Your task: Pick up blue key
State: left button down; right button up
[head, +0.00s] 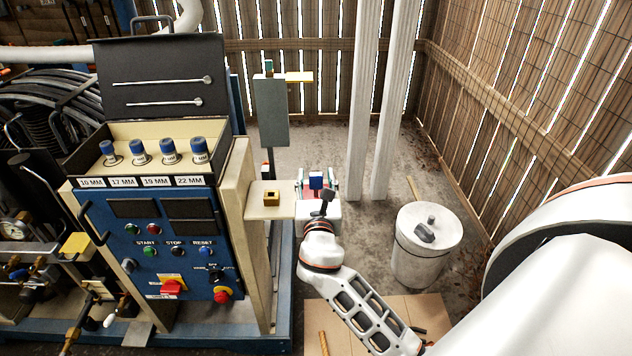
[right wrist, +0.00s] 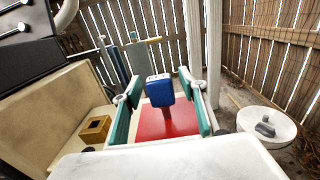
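The blue key (head: 316,180) has a blue block-shaped head. In the right wrist view the blue key (right wrist: 159,88) stands between the teal fingers, with a reddish shaft below it over a red surface (right wrist: 180,122). My right gripper (head: 316,188) is beside the panel's side shelf, its fingers spread around the key. In the right wrist view my right gripper (right wrist: 163,98) shows clear gaps between each finger and the key's head, so it is open and not gripping it. What supports the key is partly hidden. My left gripper is not in view.
A beige side shelf (head: 285,212) carries a yellow square socket block (head: 271,198). The control panel (head: 160,240) stands left, with several blue-topped sockets (head: 168,150) above it. A white lidded bucket (head: 425,250) stands right. White posts (head: 366,100) rise behind.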

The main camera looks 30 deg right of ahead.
aim_at(316, 174)
jog(key=c, duration=0.9)
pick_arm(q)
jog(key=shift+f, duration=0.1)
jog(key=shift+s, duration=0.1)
pick_arm(e)
jog(key=shift+r, duration=0.1)
